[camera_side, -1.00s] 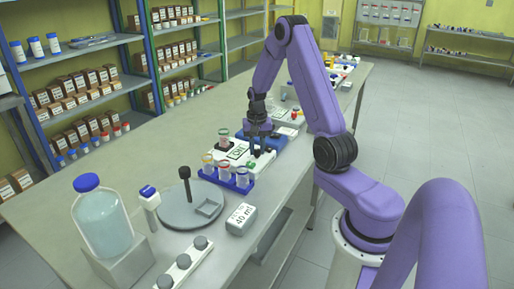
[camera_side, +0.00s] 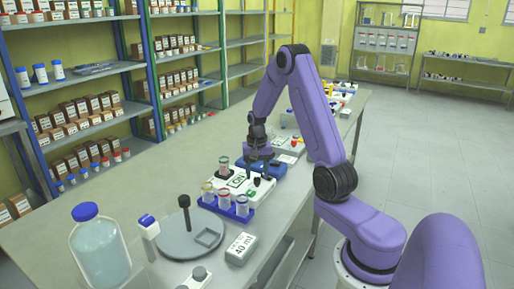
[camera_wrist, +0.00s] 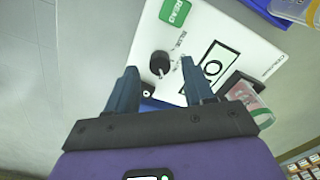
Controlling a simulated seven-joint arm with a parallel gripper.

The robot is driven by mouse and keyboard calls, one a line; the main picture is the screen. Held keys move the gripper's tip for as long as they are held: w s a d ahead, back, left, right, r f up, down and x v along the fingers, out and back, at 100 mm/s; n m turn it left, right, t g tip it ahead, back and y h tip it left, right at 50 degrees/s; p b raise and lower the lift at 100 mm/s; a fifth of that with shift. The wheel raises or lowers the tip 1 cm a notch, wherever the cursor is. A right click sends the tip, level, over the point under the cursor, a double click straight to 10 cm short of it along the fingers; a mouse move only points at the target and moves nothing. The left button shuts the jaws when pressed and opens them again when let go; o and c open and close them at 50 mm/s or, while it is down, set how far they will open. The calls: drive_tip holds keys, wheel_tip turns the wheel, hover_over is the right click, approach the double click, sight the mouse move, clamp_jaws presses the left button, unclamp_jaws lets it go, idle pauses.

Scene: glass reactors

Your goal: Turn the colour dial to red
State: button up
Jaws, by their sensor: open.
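The colour dial is a black round knob (camera_wrist: 160,63) on a white instrument (camera_wrist: 225,30), with small lettering beside it that I cannot fully read. A pale mark shows on the knob's near edge. In the side view the instrument (camera_side: 262,190) stands on the bench and the knob (camera_side: 257,182) is a small dark spot. My gripper (camera_wrist: 158,82) is open and empty, its two fingers apart with the knob beyond them, between their lines.
The instrument carries a green READ button (camera_wrist: 175,11), a display (camera_wrist: 213,66) and a cup with reddish contents (camera_wrist: 250,98) close to one finger. A blue rack of capped tubes (camera_side: 238,212) stands in front, with a grey round plate (camera_side: 180,240) and a blue-capped bottle (camera_side: 98,250) nearby.

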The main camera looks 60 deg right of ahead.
sight(257, 178)
wheel_tip(257, 178, up, 16)
idle(0.4)
drive_tip(key=shift+f, duration=0.1)
drive_tip(key=s+a+n, duration=0.2)
drive_tip(key=a+n, duration=0.3)
drive_tip(key=a, duration=0.6)
drive_tip(key=s+a+n, duration=0.2)
drive_tip(key=a+n, duration=0.4)
drive_tip(key=a, duration=0.5)
drive_tip(key=s+a+f+n, duration=0.1)
drive_tip(key=s+a+n, duration=0.1)
drive_tip(key=s+n, duration=0.2)
drive_tip(key=s+a+f+n, duration=0.1)
drive_tip(key=s+a+n, duration=0.2)
drive_tip(key=s, duration=0.7)
drive_tip(key=s+a+f+n, duration=0.1)
drive_tip(key=s+a+n, duration=0.1)
drive_tip(key=s+n, duration=0.3)
drive_tip(key=s, duration=0.2)
drive_tip(key=shift+s+a+f+n, duration=0.3)
drive_tip(key=shift+s+a+n, duration=0.05)
drive_tip(key=shift+a+n, duration=0.05)
